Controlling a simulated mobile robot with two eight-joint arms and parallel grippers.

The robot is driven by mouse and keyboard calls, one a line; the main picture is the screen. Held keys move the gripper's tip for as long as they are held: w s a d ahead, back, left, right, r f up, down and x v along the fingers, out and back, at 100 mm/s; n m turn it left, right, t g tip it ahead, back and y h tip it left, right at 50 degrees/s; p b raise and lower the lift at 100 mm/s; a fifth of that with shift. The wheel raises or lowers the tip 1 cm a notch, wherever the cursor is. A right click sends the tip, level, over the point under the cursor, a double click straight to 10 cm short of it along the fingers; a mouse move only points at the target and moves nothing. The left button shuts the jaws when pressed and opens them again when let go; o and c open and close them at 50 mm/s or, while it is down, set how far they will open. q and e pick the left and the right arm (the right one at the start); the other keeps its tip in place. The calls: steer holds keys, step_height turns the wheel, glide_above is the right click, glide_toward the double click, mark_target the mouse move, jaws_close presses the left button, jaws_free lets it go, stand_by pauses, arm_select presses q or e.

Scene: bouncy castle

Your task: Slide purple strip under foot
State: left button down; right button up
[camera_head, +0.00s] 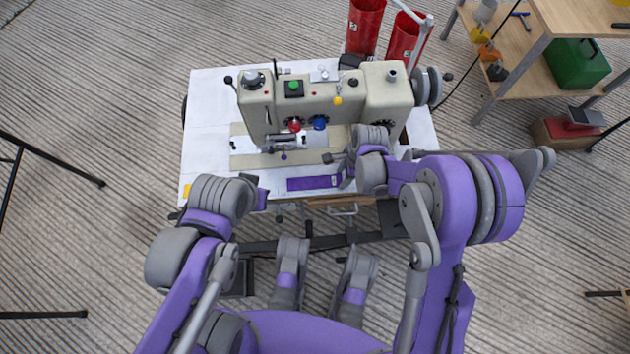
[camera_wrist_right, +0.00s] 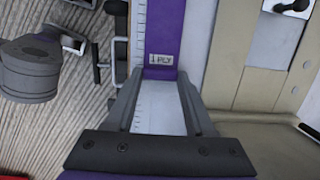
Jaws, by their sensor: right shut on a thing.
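The purple strip (camera_head: 313,183) lies flat along the front edge of the white table, in front of the sewing machine. It also shows in the right wrist view (camera_wrist_right: 164,30), with a "1 PLY" label near its close end. My right gripper (camera_head: 345,178) is at the strip's right end, its two fingers (camera_wrist_right: 158,80) shut on the strip's sides. The sewing machine's foot (camera_head: 283,154) is small in the head view, behind and left of the strip. My left gripper (camera_head: 262,196) is near the table's front left edge, apart from the strip; its finger opening is unclear.
The beige sewing machine (camera_head: 320,100) fills the back of the white table (camera_head: 207,115). Its metal bed plate (camera_head: 248,161) lies behind the strip. Red containers (camera_head: 366,25) stand behind it. A wooden shelf table (camera_head: 570,18) is at the upper right. The table's left side is mostly clear.

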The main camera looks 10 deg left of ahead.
steer(key=shift+r, duration=0.1)
steer(key=shift+r+p, duration=0.65)
steer(key=shift+r, duration=0.4)
steer(key=shift+r+p, duration=1.1)
steer(key=shift+r, duration=0.9)
